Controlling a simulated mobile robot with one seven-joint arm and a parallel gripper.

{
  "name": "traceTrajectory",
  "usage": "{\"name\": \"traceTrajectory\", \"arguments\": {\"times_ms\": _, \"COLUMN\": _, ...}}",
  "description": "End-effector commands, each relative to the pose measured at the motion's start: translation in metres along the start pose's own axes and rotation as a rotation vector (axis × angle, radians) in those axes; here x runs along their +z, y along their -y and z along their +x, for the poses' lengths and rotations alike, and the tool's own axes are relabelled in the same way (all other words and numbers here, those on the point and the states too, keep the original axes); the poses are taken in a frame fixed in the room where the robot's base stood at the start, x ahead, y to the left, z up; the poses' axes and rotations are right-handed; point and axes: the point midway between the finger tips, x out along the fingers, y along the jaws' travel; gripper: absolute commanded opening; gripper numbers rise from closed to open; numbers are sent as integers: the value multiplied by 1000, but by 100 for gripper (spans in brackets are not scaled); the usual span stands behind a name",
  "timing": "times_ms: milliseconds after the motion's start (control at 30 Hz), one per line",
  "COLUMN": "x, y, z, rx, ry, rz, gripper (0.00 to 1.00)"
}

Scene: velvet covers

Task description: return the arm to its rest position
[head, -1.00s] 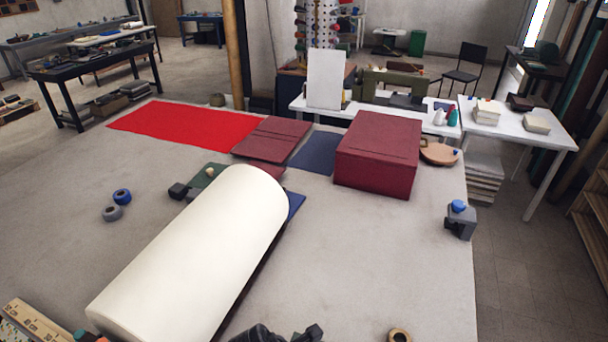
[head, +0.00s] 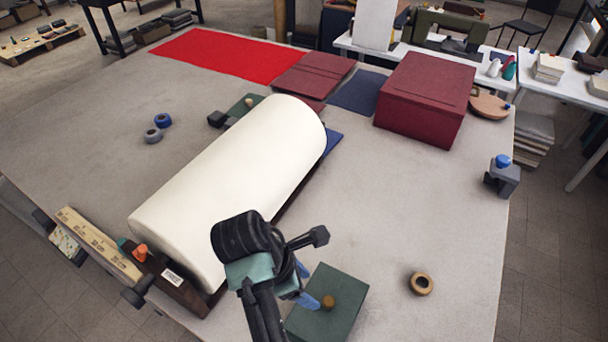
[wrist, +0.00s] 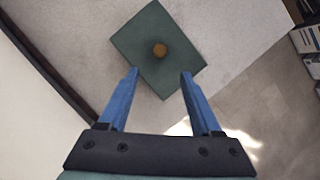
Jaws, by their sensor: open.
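My gripper (wrist: 158,95) is open in the wrist view, with its two blue fingers apart and nothing between them. In the head view my gripper (head: 312,286) hangs over the front of the table (head: 420,220), at the left side of a green square block with a round brass-coloured knob (head: 345,318). In the wrist view the green block (wrist: 140,42) lies beyond the fingertips, apart from them. My arm hides part of the block in the head view.
A large cream roll (head: 225,165) lies left of my arm. A dark red box (head: 425,98) and a red cloth (head: 222,55) are toward the back. A wooden ring (head: 421,284) and a grey clamp with a blue top (head: 502,175) are at right. The table between them is clear.

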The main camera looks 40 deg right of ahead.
Motion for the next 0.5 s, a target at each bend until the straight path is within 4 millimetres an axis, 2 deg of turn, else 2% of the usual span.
{"name": "traceTrajectory", "arguments": {"times_ms": 100, "x": 0, "y": 0, "z": -10, "rx": 2, "ry": 0, "rz": -1, "gripper": 66}}
{"name": "traceTrajectory", "arguments": {"times_ms": 433, "x": 0, "y": 0, "z": -11, "rx": 0, "ry": 0, "rz": 0, "gripper": 66}}
{"name": "traceTrajectory", "arguments": {"times_ms": 500, "x": -4, "y": -18, "z": -20, "rx": 89, "ry": -17, "rz": 54, "gripper": 66}}
